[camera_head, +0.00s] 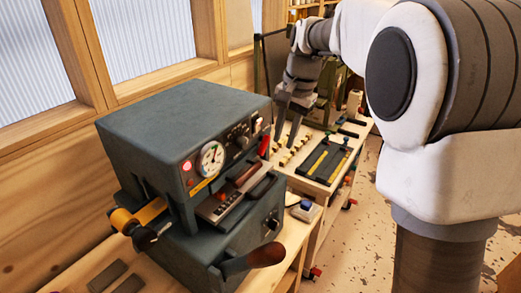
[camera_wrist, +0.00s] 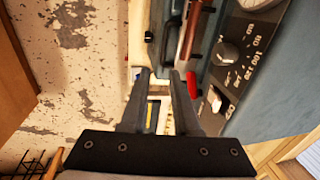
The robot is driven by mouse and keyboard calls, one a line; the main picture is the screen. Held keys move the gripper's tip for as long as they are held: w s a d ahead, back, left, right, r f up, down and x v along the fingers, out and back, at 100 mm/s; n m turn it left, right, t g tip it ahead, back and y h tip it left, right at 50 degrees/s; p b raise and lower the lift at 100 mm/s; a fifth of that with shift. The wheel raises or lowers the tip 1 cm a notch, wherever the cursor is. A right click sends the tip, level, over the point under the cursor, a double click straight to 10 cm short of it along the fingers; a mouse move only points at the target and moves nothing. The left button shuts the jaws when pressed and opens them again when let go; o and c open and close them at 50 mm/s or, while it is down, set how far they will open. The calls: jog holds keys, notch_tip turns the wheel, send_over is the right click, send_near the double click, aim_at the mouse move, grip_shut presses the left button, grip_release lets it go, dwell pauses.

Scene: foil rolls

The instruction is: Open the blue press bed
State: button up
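The blue-grey press (camera_head: 185,115) stands on the bench at the left in the head view, with a round gauge on its front. Its bed (camera_head: 222,208) shows as a metal-edged ledge in the front opening, with a reddish-brown bar above it. In the wrist view the press front (camera_wrist: 235,65) fills the right side, with knobs and printed numbers; part of the brown bar (camera_wrist: 190,30) shows at the top. My gripper (camera_head: 290,138) is beyond the press's right end, fingers pointing down, apart and empty. The wrist view (camera_wrist: 160,75) shows the gap between the fingers, beside a small red part (camera_wrist: 192,84).
A wooden-handled lever (camera_head: 255,259) sticks out at the press's lower front. A yellow and black roller (camera_head: 138,217) projects at its left. A second bench (camera_head: 322,185) holds a dark green tray and small pieces. A blue-topped box (camera_head: 305,207) sits between.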

aim_at(267, 187)
jog(key=w+a+f, duration=0.1)
jog(key=f, duration=0.4)
jog(key=w+a+f, duration=0.1)
jog(key=f, duration=0.5)
jog(key=a+f, duration=0.1)
jog(key=f, duration=0.5)
jog(key=shift+w+a+f, duration=0.2)
jog(key=shift+w+a, duration=0.1)
jog(key=shift+w, duration=0.1)
grip_shut()
dwell(0.7)
